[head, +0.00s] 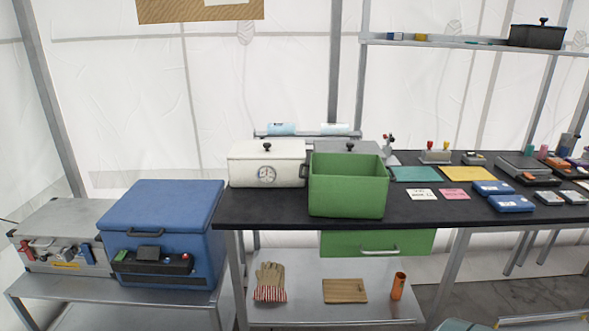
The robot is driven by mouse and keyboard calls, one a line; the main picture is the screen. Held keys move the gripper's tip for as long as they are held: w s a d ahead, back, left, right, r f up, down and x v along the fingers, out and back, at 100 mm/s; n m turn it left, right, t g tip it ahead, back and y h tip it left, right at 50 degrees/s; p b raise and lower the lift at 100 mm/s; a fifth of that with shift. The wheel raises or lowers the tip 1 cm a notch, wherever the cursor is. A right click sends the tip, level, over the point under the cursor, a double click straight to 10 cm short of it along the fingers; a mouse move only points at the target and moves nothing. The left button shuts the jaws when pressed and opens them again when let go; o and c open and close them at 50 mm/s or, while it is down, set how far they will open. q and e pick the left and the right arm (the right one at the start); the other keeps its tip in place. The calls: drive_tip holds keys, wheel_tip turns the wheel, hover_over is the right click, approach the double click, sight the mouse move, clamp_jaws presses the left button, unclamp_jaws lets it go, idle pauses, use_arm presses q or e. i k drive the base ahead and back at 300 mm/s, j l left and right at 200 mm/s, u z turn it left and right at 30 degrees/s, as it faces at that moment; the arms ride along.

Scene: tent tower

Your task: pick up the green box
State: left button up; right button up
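The green box (347,194) is an open-topped bin with a dark handle on its left side. It stands upright on the black tabletop (270,208), close to the front edge. Its inside bottom is hidden from this angle. Neither of my grippers shows in the head view.
A white lidded box (266,165) stands just left of the green box, with a grey lidded box (345,146) behind it. Blue cases (510,203) and a yellow sheet (467,174) lie to the right. A blue cooler (163,230) stands on the lower left table. A green drawer (377,243) hangs below.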

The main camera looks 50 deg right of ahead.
sight(341, 185)
drive_tip(key=i+z, duration=0.15)
drive_tip(key=i, duration=0.35)
drive_tip(key=i+j+z, duration=0.2)
drive_tip(key=i, duration=0.3)
drive_tip(key=i+j+z, duration=0.15)
drive_tip(key=i, duration=0.3)
drive_tip(key=i+j+z, duration=0.2)
drive_tip(key=i, duration=0.3)
